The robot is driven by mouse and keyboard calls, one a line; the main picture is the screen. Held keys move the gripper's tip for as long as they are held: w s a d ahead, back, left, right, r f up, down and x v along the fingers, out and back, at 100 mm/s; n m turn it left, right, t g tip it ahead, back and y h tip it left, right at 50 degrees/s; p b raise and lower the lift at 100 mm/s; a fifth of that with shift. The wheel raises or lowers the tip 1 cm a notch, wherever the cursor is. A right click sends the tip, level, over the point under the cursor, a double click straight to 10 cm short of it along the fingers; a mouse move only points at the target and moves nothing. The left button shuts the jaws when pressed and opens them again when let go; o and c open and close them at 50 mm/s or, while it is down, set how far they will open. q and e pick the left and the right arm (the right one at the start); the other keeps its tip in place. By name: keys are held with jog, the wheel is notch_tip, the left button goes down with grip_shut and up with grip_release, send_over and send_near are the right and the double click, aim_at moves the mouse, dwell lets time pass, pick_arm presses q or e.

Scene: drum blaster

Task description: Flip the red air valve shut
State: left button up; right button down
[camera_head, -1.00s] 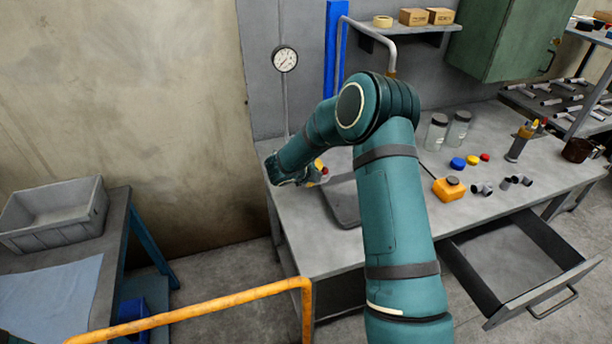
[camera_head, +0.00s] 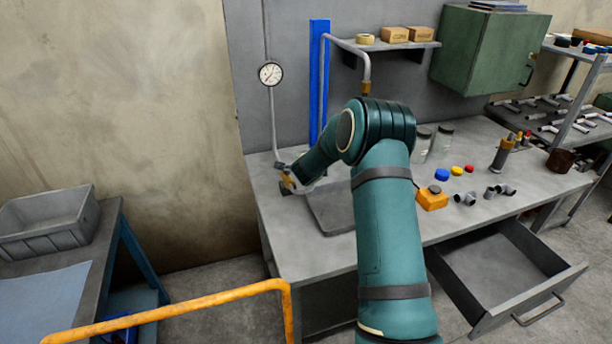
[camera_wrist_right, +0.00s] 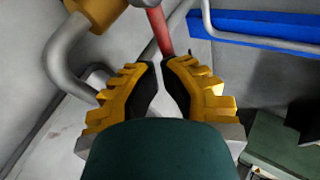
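In the right wrist view the red valve lever (camera_wrist_right: 155,27) runs down from the top edge towards my fingertips. A brass-coloured fitting (camera_wrist_right: 97,12) on a bent grey pipe (camera_wrist_right: 62,60) is to its left. My right gripper (camera_wrist_right: 160,62) has yellow-and-black fingers a narrow gap apart, with nothing seen held between them. The lever's lower end is at or just beyond the right fingertip; contact cannot be told. In the head view my right gripper (camera_head: 288,182) is at the bench's left end, by the foot of the gauge pipe; the lever cannot be made out there. My left gripper is out of view.
A pressure gauge (camera_head: 270,74) hangs on the wall above. A blue post (camera_head: 318,85) and curved grey pipe (camera_head: 345,46) stand beside it. A dark tray (camera_head: 330,208) lies on the bench (camera_head: 390,255). An open drawer (camera_head: 505,275) juts out. A yellow rail (camera_head: 170,308) crosses in front.

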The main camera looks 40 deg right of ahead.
jog(key=shift+w+d, duration=0.2)
jog(key=shift+d, duration=0.05)
dwell(0.3)
dwell(0.4)
